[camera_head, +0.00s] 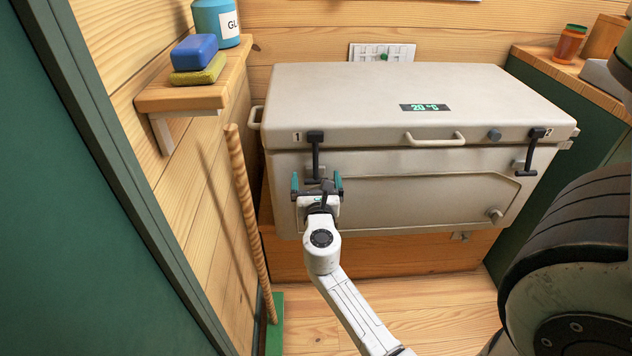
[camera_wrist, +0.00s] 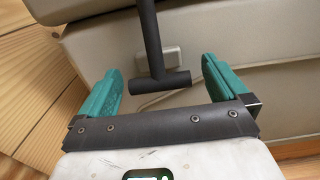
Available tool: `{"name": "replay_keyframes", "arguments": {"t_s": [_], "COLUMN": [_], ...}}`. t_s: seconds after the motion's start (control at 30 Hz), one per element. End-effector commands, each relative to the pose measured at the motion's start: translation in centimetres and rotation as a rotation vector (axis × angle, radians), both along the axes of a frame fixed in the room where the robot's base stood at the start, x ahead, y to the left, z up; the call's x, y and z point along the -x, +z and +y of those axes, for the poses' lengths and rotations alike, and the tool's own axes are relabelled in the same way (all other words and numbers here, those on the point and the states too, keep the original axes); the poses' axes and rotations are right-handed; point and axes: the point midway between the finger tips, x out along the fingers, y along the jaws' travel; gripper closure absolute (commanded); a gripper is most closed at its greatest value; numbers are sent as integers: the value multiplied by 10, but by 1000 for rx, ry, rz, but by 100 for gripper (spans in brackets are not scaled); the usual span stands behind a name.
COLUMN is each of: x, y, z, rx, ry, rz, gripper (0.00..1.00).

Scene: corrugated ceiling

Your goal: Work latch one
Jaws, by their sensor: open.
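A beige cooler chest (camera_head: 400,105) with its lid down stands on a wooden ledge. Latch one (camera_head: 316,152), a black T-shaped strap beside the "1" mark, hangs down the front at left. Its T-handle (camera_wrist: 163,84) shows in the wrist view between the teal fingers, with no finger seen touching it. My gripper (camera_head: 317,182) is open at the lower end of this latch; it also shows in the wrist view (camera_wrist: 165,85). The gripper partly hides the latch's lower end in the head view. Latch two (camera_head: 530,152) hangs at the right beside the "2" mark.
A wooden stick (camera_head: 248,220) leans at the left beside the chest. A shelf (camera_head: 185,98) at upper left holds a blue block (camera_head: 194,52), a sponge (camera_head: 200,70) and a blue bottle (camera_head: 216,22). A lid handle (camera_head: 434,139) sticks out at the front middle.

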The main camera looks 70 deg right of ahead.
Motion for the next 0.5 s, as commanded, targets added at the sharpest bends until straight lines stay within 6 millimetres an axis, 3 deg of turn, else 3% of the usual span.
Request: {"name": "replay_keyframes", "arguments": {"t_s": [0.17, 0.5], "x": [0, 0], "y": [0, 0], "z": [0, 0], "rx": [0, 0], "ry": [0, 0], "rz": [0, 0], "gripper": [2, 34]}}
